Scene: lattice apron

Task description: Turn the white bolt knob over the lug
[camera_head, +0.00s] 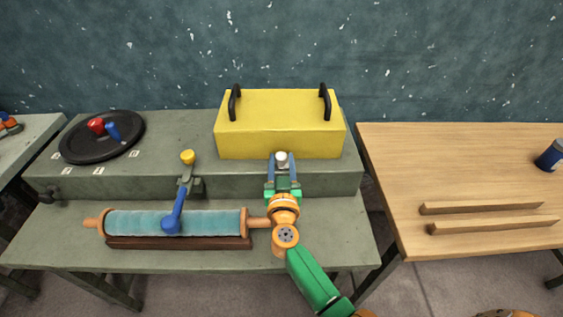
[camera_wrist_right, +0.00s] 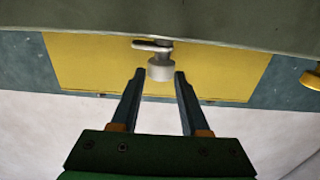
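The white bolt knob (camera_head: 281,157) stands at the front of the upper bench step, by the yellow box's lower front edge. In the right wrist view the knob (camera_wrist_right: 160,70) is a pale round cap beside a short light bar (camera_wrist_right: 150,45); I cannot tell whether this bar is the lug. My right gripper (camera_head: 281,164) is open at the knob. In the wrist view its fingertips (camera_wrist_right: 158,76) are on either side of the knob, with small gaps visible. My left gripper is not in view.
The yellow box (camera_head: 280,130) with black handles is just behind. Left are a blue lever (camera_head: 177,212) over a teal roller (camera_head: 135,223), a yellow knob (camera_head: 187,157) and a black disc (camera_head: 75,145). A wooden table (camera_head: 450,170) with two bars is right.

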